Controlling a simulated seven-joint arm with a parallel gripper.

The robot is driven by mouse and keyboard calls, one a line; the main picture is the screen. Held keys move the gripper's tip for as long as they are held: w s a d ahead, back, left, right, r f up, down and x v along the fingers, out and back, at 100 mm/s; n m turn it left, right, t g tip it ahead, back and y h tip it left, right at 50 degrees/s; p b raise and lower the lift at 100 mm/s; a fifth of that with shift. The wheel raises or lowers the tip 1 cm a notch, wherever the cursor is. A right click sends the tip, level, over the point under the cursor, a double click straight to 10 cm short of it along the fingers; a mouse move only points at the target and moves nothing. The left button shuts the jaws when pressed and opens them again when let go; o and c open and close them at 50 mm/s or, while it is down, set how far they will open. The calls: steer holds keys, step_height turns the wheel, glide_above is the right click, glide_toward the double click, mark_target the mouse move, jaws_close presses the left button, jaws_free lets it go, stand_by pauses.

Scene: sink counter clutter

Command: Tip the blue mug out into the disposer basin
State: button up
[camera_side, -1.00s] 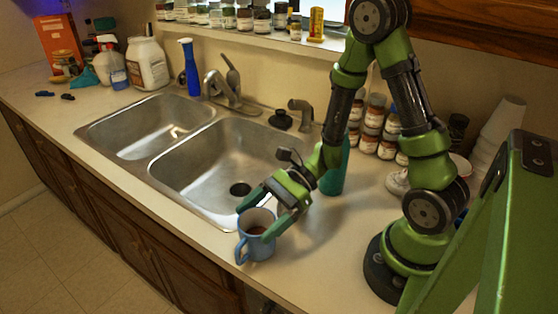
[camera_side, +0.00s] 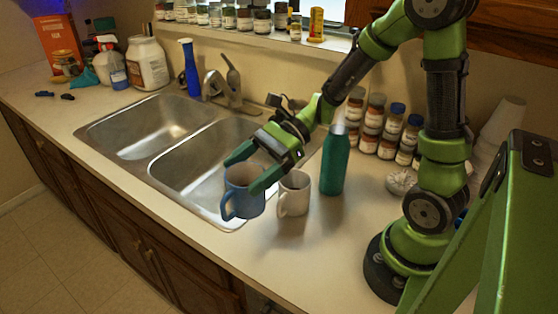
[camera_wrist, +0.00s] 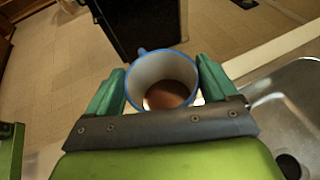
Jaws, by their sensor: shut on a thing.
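The blue mug (camera_side: 243,197) is upright and lifted above the counter's front edge, by the front rim of the nearer basin. My gripper (camera_side: 243,174) is shut on it, one finger on each side. The wrist view shows brown liquid inside the blue mug (camera_wrist: 165,88), between both fingers of my gripper (camera_wrist: 160,82). The nearer, right basin (camera_side: 190,183) lies behind and left of the mug. Its dark drain opening (camera_wrist: 290,166) shows in the wrist view; the mug and gripper hide it in the side view. The left basin (camera_side: 150,130) is farther away.
A white mug (camera_side: 294,194) stands on the counter right of the blue mug, with a green bottle (camera_side: 335,163) behind it. Spice jars (camera_side: 385,128) line the wall. The faucet (camera_side: 225,88) stands behind the basins. The counter's front strip left of the mug is clear.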

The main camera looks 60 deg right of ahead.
steer(key=w+d+f+n+t+h, duration=0.1)
steer(key=w+d+f+h, duration=0.1)
steer(key=w+d, duration=0.5)
steer(key=w+d+f+n+h, duration=0.2)
steer(key=w+d, duration=0.2)
steer(key=w, duration=0.6)
steer(key=shift+s+a+f+n+t+h, duration=0.45)
steer(key=shift+n+t+h, duration=0.35)
steer(key=shift+h, duration=0.45)
steer(key=shift+s+a+f+n+t+h, duration=0.4)
steer(key=shift+n+t+h, duration=0.4)
steer(key=shift+h, duration=0.5)
steer(key=shift+s+a+f+n+t+h, duration=0.25)
steer(key=shift+a+f+n+t+h, duration=0.35)
steer(key=shift+h, duration=0.65)
steer(key=shift+d+r, duration=0.1)
steer(key=shift+d, duration=0.1)
